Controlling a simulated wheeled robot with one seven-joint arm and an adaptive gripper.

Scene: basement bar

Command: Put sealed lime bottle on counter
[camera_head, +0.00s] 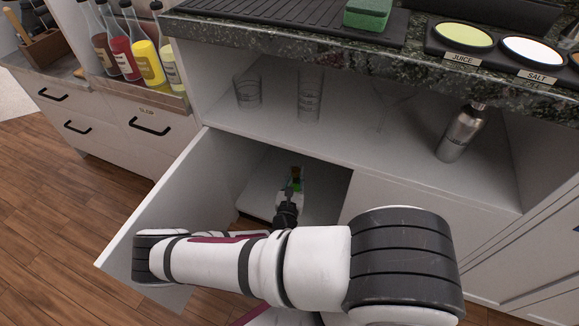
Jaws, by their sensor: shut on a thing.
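A small bottle (297,184) with a green part and a brownish top shows inside the open lower cabinet, and I take it for the lime bottle. It is small in the picture, and its label cannot be read. My gripper (291,192) reaches into the cabinet and is shut on the bottle; the exact finger contact is hard to see. My arm hides part of the cabinet opening. The dark granite counter (395,62) runs above, higher than the gripper.
The open cabinet door (180,200) stands at left of my arm. An open shelf (345,125) above holds clear glasses (309,95) and a steel shaker (461,132). A black mat (290,18), green sponge (367,14) and rimmer tray (437,50) occupy the counter. Several bottles (146,58) stand at upper left.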

